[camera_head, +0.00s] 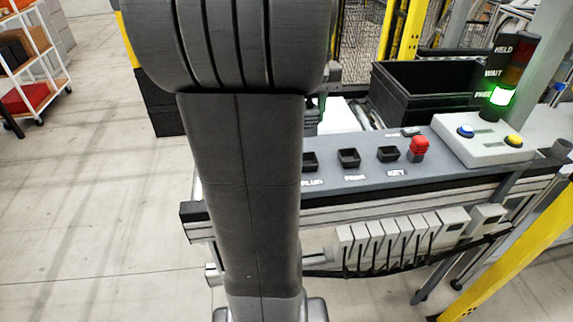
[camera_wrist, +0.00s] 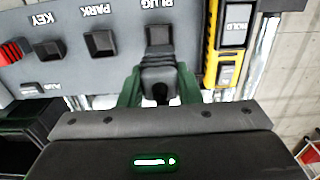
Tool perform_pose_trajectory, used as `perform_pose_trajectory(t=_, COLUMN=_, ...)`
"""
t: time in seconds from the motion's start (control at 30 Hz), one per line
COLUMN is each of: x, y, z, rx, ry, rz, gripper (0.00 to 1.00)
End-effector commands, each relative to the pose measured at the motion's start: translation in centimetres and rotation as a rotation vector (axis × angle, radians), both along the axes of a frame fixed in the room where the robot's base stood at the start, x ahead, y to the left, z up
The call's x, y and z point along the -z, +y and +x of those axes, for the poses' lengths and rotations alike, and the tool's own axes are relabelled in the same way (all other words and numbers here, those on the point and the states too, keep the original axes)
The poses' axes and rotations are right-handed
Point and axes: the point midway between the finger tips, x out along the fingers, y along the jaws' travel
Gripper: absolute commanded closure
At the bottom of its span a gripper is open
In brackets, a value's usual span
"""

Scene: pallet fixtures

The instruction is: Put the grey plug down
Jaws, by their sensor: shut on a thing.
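In the wrist view my gripper (camera_wrist: 158,88) has green fingers shut on the grey plug (camera_wrist: 158,70), a dark, ribbed piece. The plug is in line with the square socket marked PLUG (camera_wrist: 158,36) and overlaps its near edge in the picture. I cannot tell whether the plug touches the socket or is above it. In the head view the PLUG socket (camera_head: 310,161) shows a dark opening beside my arm. My arm covers much of the middle there and hides most of my gripper.
The grey panel (camera_head: 370,178) also has PARK (camera_head: 349,158) and KEY (camera_head: 388,154) sockets and a red piece (camera_head: 418,148). A button box (camera_head: 484,138) stands to the right, a black crate (camera_head: 430,85) behind. The signal tower (camera_head: 503,97) is lit green. A yellow-edged holder (camera_wrist: 211,45) flanks the plug.

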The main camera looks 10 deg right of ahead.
Motion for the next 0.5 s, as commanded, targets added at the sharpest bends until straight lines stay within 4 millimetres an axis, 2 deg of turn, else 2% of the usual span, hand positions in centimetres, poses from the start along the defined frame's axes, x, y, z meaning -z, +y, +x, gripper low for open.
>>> perform_pose_trajectory(t=0.23, x=4.4, y=0.0, z=-0.1, rx=0.0, ry=0.006, rz=0.001, gripper=0.93)
perform_pose_trajectory(t=0.5, x=7.4, y=0.0, z=-0.1, rx=0.0, ry=0.004, rz=0.001, gripper=0.93)
